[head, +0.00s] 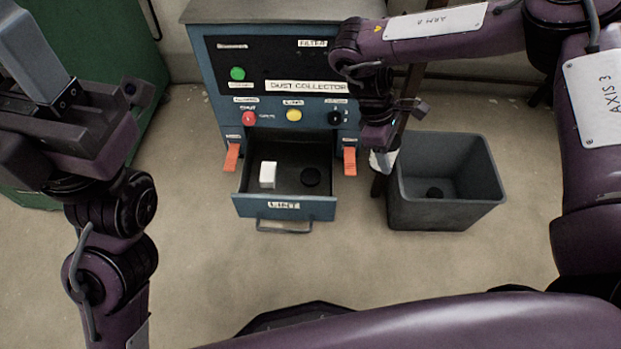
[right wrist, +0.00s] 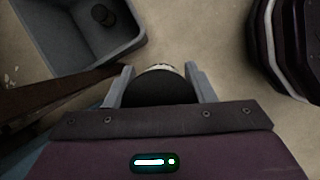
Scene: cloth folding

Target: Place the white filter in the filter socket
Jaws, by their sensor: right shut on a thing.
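My right gripper (head: 383,160) is beside the right front of the dust collector, left of the grey bin. It is shut on a white piece (head: 383,162), mostly hidden in the head view. In the right wrist view this piece shows a dark round face with a thin pale rim between the fingers (right wrist: 160,88); whether it is the white filter I cannot tell. A white block (head: 268,174) and a dark round fitting (head: 310,177) are in the open drawer (head: 284,207). Which is the filter socket is not clear. My left gripper (head: 32,50) is at the upper left, its fingertips partly cut off.
The dust collector (head: 270,65) has a FILTER label, buttons and two orange latches (head: 232,158) beside the drawer. A grey bin (head: 446,215) holds a dark cylinder (head: 435,192). A dark post stands near the right gripper. The floor in front of the drawer is clear.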

